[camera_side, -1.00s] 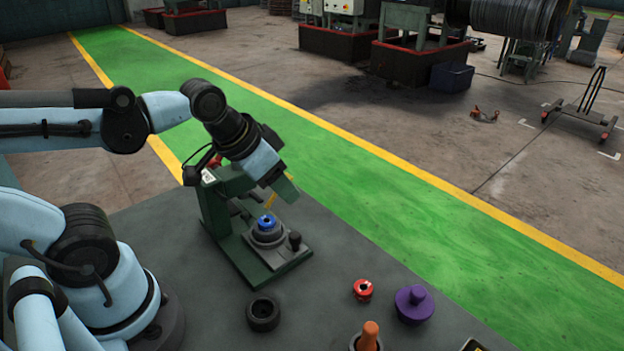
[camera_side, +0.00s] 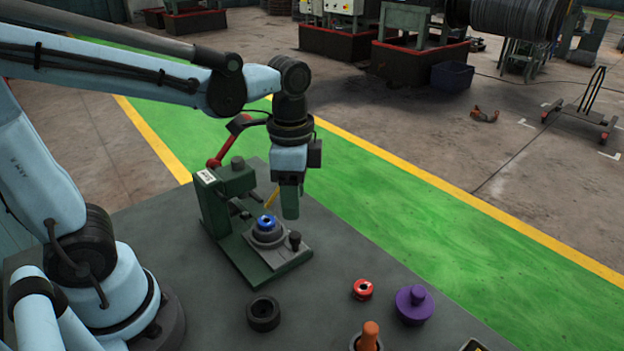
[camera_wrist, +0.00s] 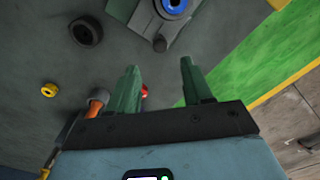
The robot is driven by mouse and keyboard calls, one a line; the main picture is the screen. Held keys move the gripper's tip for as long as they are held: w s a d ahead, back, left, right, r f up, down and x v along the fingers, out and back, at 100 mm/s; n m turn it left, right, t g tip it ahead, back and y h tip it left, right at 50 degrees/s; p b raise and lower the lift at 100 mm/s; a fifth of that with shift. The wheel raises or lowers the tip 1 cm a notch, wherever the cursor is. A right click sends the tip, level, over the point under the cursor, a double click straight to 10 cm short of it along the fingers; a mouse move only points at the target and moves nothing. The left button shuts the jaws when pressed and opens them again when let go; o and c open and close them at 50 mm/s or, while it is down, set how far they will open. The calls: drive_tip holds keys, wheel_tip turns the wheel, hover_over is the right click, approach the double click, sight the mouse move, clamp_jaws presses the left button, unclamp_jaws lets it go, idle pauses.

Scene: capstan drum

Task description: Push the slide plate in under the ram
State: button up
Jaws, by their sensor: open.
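The slide plate (camera_side: 291,254) is a grey plate on the green press base, out to the right of the press head (camera_side: 236,178). A dark upright knob (camera_side: 294,240) stands at its outer end. A dark round die with a blue ring (camera_side: 266,222) sits on the plate. The ram's lower end is hard to make out. My gripper (camera_side: 291,217) points down just above and behind the knob, apart from it as far as I can tell. In the wrist view its green fingers (camera_wrist: 160,68) are open and empty, with the knob (camera_wrist: 160,45) beyond the tips.
The press has a red-ended lever (camera_side: 222,148) raised at the back. A dark ring (camera_side: 263,313), a red ring (camera_side: 363,290), a purple knobbed piece (camera_side: 414,304) and an orange handle (camera_side: 369,335) stand on the grey table in front.

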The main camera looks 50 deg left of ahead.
sight(295, 234)
drive_tip(key=shift+f, duration=4.1)
clamp_jaws()
